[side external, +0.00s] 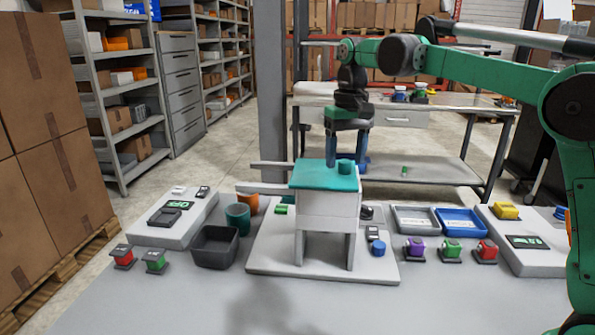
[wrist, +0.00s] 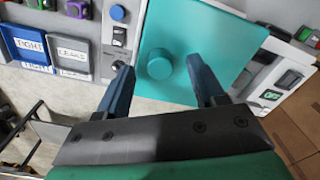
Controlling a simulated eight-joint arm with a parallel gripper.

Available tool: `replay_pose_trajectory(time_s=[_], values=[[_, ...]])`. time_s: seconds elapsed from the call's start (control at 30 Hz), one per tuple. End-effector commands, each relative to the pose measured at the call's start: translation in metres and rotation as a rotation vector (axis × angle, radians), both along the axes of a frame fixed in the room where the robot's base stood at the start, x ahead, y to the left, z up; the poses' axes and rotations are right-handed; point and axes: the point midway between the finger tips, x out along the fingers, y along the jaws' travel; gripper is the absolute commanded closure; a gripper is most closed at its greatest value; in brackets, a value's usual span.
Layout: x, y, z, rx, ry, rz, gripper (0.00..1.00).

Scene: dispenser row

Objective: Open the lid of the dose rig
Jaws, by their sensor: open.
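The dose rig (side external: 328,208) is a white box on legs on a pale base plate, in the middle of the side external view. Its teal lid (side external: 322,175) lies flat and shut on top, with a round teal knob (side external: 345,165) standing up from it. In the wrist view the lid (wrist: 205,50) fills the upper middle and the knob (wrist: 160,66) shows between the fingers, a little beyond their tips. My gripper (side external: 349,160) is open and empty, pointing down over the lid close to the knob; its blue fingers (wrist: 168,78) are apart. Whether a finger touches the knob I cannot tell.
Two bars (side external: 262,187) stick out left from the rig. A dark bin (side external: 215,247) and cups (side external: 237,218) stand left of it. The front of the table is clear.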

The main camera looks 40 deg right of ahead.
Motion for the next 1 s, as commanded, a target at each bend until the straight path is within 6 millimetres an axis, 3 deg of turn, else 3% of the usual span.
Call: replay_pose_trajectory(time_s=[0.37, 0.47, 0.6, 1.0], values=[[-0.0005, 0.0002, -0.0079, 0.000, 0.000, 0.000, 0.38], [-0.0005, 0.0002, -0.0078, 0.000, 0.000, 0.000, 0.60], [-0.0005, 0.0002, -0.0078, 0.000, 0.000, 0.000, 1.00], [-0.0006, 0.0002, -0.0077, 0.000, 0.000, 0.000, 1.00]])
